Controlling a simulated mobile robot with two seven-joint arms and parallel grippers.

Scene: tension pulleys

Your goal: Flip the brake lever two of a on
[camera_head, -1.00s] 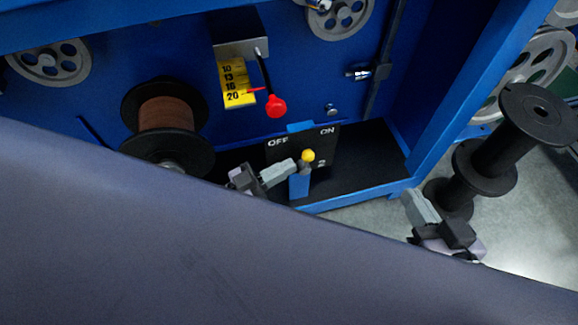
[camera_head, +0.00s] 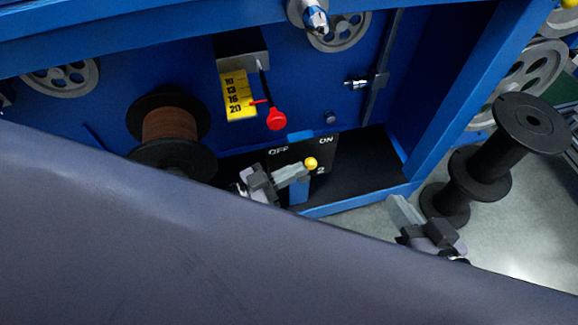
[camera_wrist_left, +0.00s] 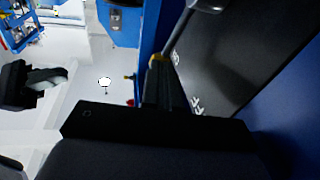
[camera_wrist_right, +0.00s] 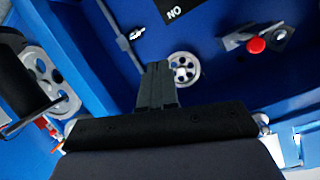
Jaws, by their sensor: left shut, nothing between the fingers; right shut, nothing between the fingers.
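The brake lever's yellow knob (camera_head: 311,163) is in front of the black plate (camera_head: 320,150) marked OFF on the left, ON on the right and 2 below. The knob sits between the two words, nearer ON; the lever's shaft is mostly hidden by my gripper. My left gripper (camera_head: 306,169) is shut and empty, its tips right beside the knob from the left; I cannot tell whether they touch. Its fingers (camera_wrist_left: 165,85) show near the plate in the left wrist view. My right gripper (camera_head: 395,200) is shut and empty, right of the cabinet; its fingers (camera_wrist_right: 156,82) show in the right wrist view.
A red-knobbed lever (camera_head: 276,118) hangs beside a yellow scale (camera_head: 238,95) above the plate. A copper-wound spool (camera_head: 170,130) is at the left, an empty black spool (camera_head: 480,170) at the right. The blue cabinet edge (camera_head: 440,120) stands between my right gripper and the plate.

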